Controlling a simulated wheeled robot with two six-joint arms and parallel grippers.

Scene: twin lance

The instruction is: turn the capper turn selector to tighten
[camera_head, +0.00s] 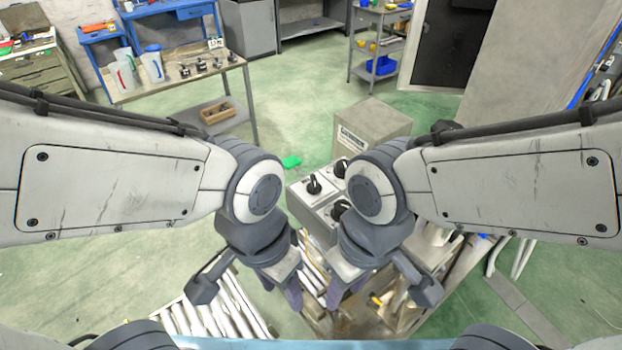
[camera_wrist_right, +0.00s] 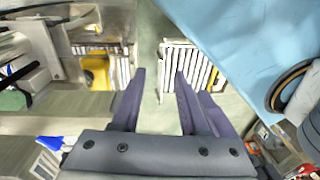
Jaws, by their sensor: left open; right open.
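A grey control box with black rotary selector knobs stands at the centre of the head view, partly hidden behind my right arm. One knob (camera_head: 313,185) sits on a pale plate at its left, another knob (camera_head: 339,209) is lower and nearer, and a third (camera_head: 340,168) is higher up. I cannot read their labels, so I cannot tell which is the capper turn selector. My left gripper (camera_head: 290,296) points down in front of the box, apart from the knobs. My right gripper (camera_head: 345,293) hangs just right of it, open and empty; its fingers also show in the right wrist view (camera_wrist_right: 160,95).
A roller conveyor (camera_head: 215,310) lies below my left gripper. A carton-like box (camera_head: 375,125) stands behind the control box. A workbench (camera_head: 175,85) with jugs and small parts is at the back left. Green floor is open between them.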

